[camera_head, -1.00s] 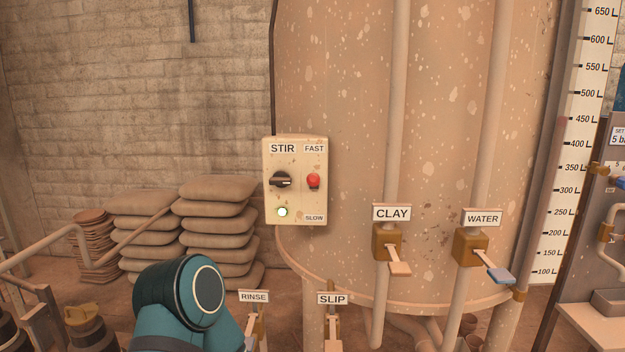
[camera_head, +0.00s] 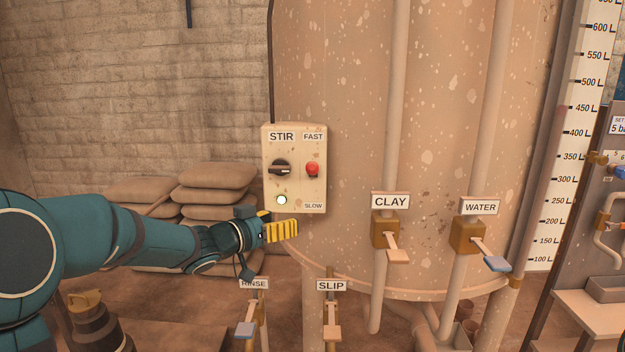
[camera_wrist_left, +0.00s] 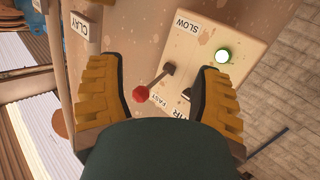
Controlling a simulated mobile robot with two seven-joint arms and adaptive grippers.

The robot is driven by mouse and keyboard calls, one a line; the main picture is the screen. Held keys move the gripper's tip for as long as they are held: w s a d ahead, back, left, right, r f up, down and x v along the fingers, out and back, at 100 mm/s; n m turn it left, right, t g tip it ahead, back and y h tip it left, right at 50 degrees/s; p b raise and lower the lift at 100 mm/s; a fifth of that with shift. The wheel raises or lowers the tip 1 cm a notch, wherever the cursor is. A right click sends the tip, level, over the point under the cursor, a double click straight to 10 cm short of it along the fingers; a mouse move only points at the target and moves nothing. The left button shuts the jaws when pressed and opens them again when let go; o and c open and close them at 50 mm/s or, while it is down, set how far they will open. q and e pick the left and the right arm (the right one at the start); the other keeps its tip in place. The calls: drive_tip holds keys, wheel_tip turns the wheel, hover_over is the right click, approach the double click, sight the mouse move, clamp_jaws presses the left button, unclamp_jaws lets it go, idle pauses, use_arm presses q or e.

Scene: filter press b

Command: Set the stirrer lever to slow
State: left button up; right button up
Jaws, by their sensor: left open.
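The stirrer lever has a red knob (camera_head: 312,169) and sits on the right side of the cream STIR box (camera_head: 296,197). The knob shows between the FAST label (camera_head: 313,136) above and the SLOW label (camera_head: 313,206) below. In the left wrist view the lever's shaft and red knob (camera_wrist_left: 141,94) stick out from the box, with the knob's end toward the FAST label. My left gripper (camera_head: 281,231) is just below the box, with yellow fingers. In the left wrist view my left gripper (camera_wrist_left: 155,68) is open; the lever shows between its fingers, not gripped.
A black rotary switch (camera_head: 281,168) and a lit lamp (camera_head: 282,200) are on the same box, left of the lever. The CLAY valve (camera_head: 386,234) and WATER valve (camera_head: 469,236) stand to the right. The RINSE and SLIP (camera_head: 331,286) valves are below. Sacks (camera_head: 215,177) lie behind my arm.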

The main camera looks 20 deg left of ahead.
use_arm(q)
drive_tip(key=m+h, duration=0.2)
approach(307, 170)
drive_tip(key=s, duration=0.2)
drive_tip(key=shift+t, duration=0.3)
drive_tip(key=x, duration=1.3)
drive_tip(key=shift+w+a+f+b, duration=0.25)
drive_tip(key=shift+w+b, duration=0.1)
drive_tip(key=shift+w, duration=0.05)
clamp_jaws()
